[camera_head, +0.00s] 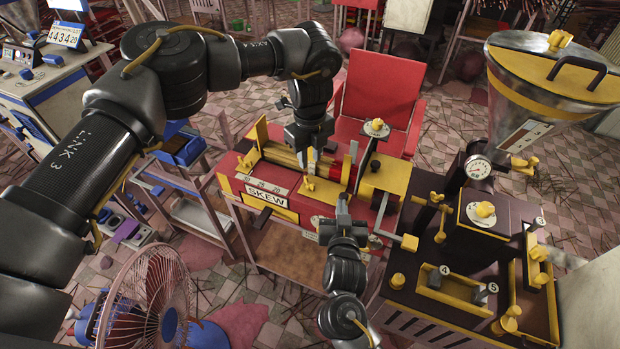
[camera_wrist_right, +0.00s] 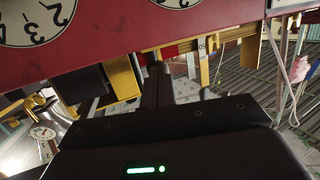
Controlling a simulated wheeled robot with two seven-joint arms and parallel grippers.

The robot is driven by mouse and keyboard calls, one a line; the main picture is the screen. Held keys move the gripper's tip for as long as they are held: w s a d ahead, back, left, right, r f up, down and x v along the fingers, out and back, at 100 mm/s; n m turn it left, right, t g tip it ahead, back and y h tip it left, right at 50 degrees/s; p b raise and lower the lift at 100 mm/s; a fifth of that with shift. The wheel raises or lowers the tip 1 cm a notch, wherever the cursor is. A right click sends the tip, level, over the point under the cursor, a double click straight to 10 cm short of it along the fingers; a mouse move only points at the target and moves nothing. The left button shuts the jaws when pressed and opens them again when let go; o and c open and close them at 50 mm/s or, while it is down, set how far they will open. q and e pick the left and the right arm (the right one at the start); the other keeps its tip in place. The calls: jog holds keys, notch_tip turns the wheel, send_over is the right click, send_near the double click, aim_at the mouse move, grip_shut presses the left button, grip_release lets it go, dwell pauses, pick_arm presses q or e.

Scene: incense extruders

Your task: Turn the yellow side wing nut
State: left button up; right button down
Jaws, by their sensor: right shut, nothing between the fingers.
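Several yellow knobs or wing nuts show in the head view, and I cannot tell for sure which is the side wing nut. One yellow wing nut (camera_head: 308,184) is on the front of the red machine (camera_head: 240,190), right of its "SKEW" plate. Others, a yellow wing nut (camera_head: 540,254) and a lower one (camera_head: 508,320), sit at the right side of the dark machine (camera_head: 455,235). My left gripper (camera_head: 311,160) points down over the red machine's rollers; its finger gap is unclear. My right gripper (camera_head: 342,204) is shut and empty, just in front of the red machine.
The right wrist view shows a red panel with dials (camera_wrist_right: 110,35) close above my right fingers. A steel hopper (camera_head: 545,85) tops the dark machine. A red chair (camera_head: 380,100) stands behind. A pink fan (camera_head: 150,300) and a blue-and-white console (camera_head: 50,80) are at left.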

aim_at(310, 181)
pick_arm(q)
notch_tip(310, 181, down, 9)
jog(key=shift+f, duration=0.15)
dwell(0.4)
grip_shut()
